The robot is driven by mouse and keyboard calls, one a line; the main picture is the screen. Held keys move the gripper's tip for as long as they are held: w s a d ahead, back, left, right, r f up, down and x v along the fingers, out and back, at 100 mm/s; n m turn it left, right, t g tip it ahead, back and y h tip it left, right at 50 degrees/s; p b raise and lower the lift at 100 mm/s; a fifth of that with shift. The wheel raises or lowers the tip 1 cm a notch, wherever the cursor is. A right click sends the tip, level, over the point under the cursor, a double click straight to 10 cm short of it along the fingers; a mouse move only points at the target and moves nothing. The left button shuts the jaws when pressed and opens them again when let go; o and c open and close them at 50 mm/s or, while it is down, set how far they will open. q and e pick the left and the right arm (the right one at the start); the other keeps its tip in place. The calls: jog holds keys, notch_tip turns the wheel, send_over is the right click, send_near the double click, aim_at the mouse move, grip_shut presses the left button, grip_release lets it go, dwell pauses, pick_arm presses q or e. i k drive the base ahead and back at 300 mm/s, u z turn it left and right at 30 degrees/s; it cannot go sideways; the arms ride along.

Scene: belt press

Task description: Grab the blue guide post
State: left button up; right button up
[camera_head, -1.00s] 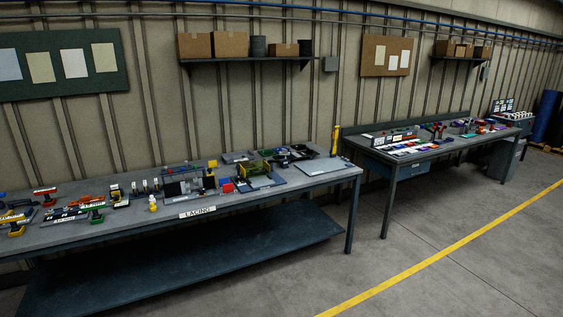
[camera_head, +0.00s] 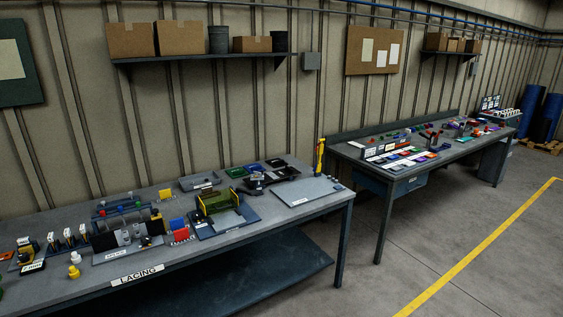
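I cannot single out a blue guide post with certainty; the parts are small from here. On the near bench marked LACING (camera_head: 138,276), a low rack (camera_head: 118,210) carries small red, green and blue pieces. A small upright blue piece (camera_head: 177,224) stands next to a red block (camera_head: 181,235), left of the green and yellow press-like fixture (camera_head: 218,202). The far bench (camera_head: 425,158) also holds several small coloured parts, some of them blue, too small to name. Neither of my grippers is in view.
A gap separates the two benches. Open floor (camera_head: 450,235) with a yellow line (camera_head: 480,250) lies to the right. A shelf with boxes (camera_head: 180,37) hangs above.

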aim_at(258, 185)
jog(key=u, duration=0.3)
jog(key=i, duration=2.1)
jog(key=u, duration=0.45)
